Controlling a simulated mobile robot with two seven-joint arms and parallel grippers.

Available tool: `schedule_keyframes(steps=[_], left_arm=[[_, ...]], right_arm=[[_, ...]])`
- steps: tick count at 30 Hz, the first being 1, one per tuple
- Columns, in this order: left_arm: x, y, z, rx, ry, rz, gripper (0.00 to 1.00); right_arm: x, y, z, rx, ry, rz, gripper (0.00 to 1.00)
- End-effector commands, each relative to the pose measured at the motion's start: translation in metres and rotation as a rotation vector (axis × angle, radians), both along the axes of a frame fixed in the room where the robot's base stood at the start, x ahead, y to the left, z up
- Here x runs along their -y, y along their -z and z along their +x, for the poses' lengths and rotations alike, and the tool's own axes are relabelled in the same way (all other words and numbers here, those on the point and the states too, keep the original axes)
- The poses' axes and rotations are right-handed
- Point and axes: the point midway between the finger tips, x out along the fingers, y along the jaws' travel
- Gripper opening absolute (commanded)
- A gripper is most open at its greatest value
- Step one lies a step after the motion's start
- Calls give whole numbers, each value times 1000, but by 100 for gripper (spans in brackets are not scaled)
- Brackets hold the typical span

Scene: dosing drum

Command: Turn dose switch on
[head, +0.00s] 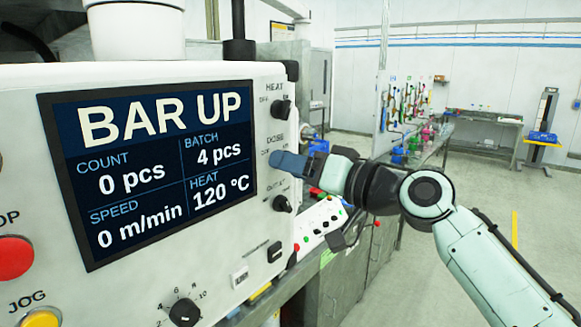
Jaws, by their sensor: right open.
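The dose switch sits on the right part of the white control panel (150,270), under the "DOSE" label (276,137). My right gripper (285,163) is right in front of it, its blue-grey fingers reaching in from the right. The fingers cover the switch's knob, so its setting is hidden. The gripper is open; I cannot tell whether it touches the knob. My left gripper is not in view.
The heat knob (281,109) is just above my right gripper, and another black knob (282,204) is just below. A display (150,170) reads "BAR UP". A red button (15,257) and a numbered dial (185,312) are lower left. Open floor lies right.

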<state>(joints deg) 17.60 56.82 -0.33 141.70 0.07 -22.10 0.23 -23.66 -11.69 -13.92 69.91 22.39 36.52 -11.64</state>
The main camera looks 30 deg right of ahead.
Motion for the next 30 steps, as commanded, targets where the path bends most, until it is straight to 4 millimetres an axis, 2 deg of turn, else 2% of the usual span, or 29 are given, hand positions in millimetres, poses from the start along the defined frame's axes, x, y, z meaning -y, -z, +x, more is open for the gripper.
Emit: schedule_keyframes(steps=[9,15,21,30], left_arm=[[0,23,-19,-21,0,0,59],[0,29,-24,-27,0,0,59],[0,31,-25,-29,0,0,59],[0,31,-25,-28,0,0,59]], right_arm=[[28,3,-66,1,4,0,57],[41,2,-98,1,2,1,57],[46,1,-112,0,1,0,57],[47,1,-113,0,1,0,57]])
